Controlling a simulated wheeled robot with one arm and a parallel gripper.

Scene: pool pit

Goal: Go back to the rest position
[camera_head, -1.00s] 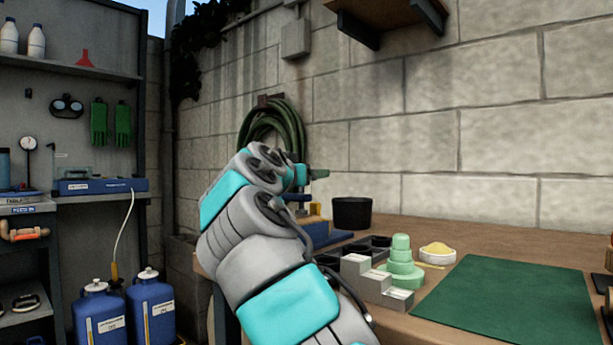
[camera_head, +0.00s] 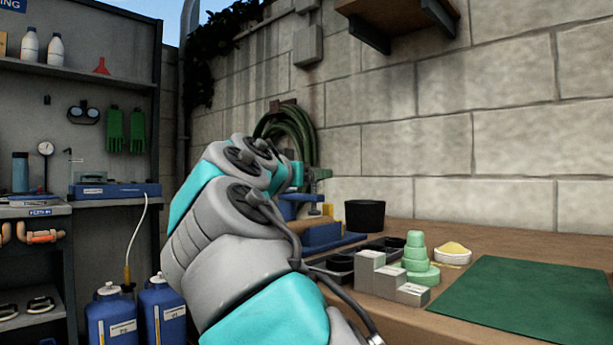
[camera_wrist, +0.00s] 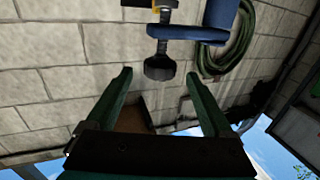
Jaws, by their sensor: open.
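My gripper (camera_wrist: 158,75) shows in the wrist view with its two dark green fingers wide apart. Nothing is held between them. Behind the gap are the block wall and a dark round knob on a blue tool, which looks clear of the fingers. In the head view my grey and teal arm rises in the middle and bends away toward the wall above the bench. The wrist hides most of the gripper there.
The bench holds a green mat (camera_head: 520,296), a grey stepped block (camera_head: 388,283), a pale green stacked piece (camera_head: 416,262), a yellow-filled bowl (camera_head: 453,255) and a black pot (camera_head: 365,215). A hose (camera_head: 285,135) hangs on the wall. Blue jugs (camera_head: 110,318) stand left.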

